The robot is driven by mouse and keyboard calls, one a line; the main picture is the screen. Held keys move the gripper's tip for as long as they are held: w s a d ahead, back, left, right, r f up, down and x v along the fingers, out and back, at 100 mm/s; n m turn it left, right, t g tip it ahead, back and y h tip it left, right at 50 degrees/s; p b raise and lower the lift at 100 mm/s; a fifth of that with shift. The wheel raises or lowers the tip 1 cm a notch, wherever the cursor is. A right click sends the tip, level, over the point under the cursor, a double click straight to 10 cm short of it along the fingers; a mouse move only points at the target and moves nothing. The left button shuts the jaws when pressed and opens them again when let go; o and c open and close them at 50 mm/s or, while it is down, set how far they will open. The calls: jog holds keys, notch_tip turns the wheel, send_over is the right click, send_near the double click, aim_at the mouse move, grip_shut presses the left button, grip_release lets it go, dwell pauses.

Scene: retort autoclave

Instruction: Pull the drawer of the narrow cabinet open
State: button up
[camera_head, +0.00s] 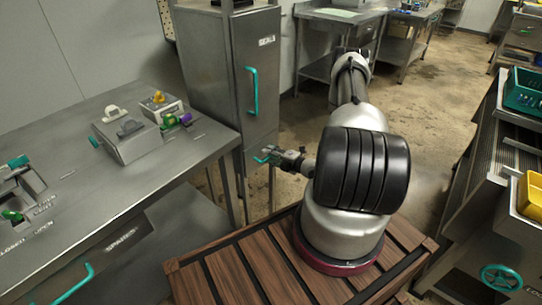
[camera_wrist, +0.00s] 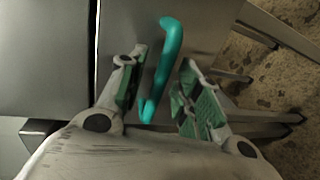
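The narrow cabinet (camera_head: 215,75) is a tall grey metal unit left of my arm in the head view. Its upper door has an upright teal handle (camera_head: 251,90) and a white label. My gripper (camera_head: 268,157) is low at the cabinet's front, below that handle. In the wrist view my gripper (camera_wrist: 160,95) is open, with green-padded fingers apart. A teal bar handle (camera_wrist: 166,60) on a grey metal front (camera_wrist: 125,25) lies between the fingers, with space visible on both sides. The lower front is small and partly hidden by my gripper in the head view; the drawer looks shut.
A steel bench (camera_head: 110,195) with small devices stands left of the cabinet. Steel tables (camera_head: 335,45) stand behind. At right is a rack with a teal crate (camera_head: 523,92), a yellow bin (camera_head: 531,195) and a teal handwheel (camera_head: 501,277). Bare floor (camera_head: 425,95) lies between.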

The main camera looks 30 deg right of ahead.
jog(key=shift+w, duration=0.15)
grip_shut()
jog(key=f+v, duration=0.2)
jog(key=v, duration=0.7)
jog(key=f+v, duration=0.1)
jog(key=v, duration=0.7)
jog(key=shift+s+d+f, duration=0.15)
jog(key=shift+s+f, duration=0.15)
jog(key=shift+s, duration=0.5)
grip_release()
